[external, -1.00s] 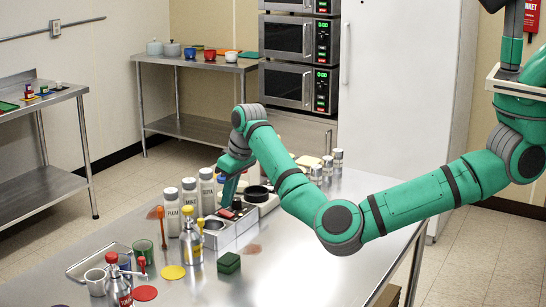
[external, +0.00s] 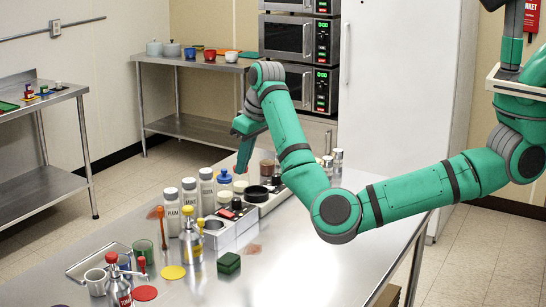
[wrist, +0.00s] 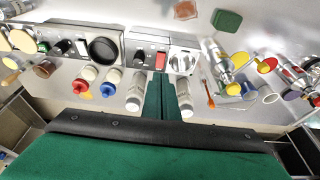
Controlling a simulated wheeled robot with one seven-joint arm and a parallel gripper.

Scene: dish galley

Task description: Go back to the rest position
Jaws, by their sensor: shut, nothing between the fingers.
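My gripper (external: 243,160) is green and hangs above the far side of the steel table, over the row of containers. Its fingers point down and look shut, with nothing held. In the wrist view, my gripper (wrist: 169,85) shows as green fingers together at the middle, near the white bottles.
White labelled bottles (external: 189,195), pump bottles (external: 191,240), a green sponge (external: 229,263) and cups (external: 96,281) stand on the table (external: 300,270). Its front right is mostly clear. Microwaves (external: 300,38) and a side shelf (external: 200,68) stand behind.

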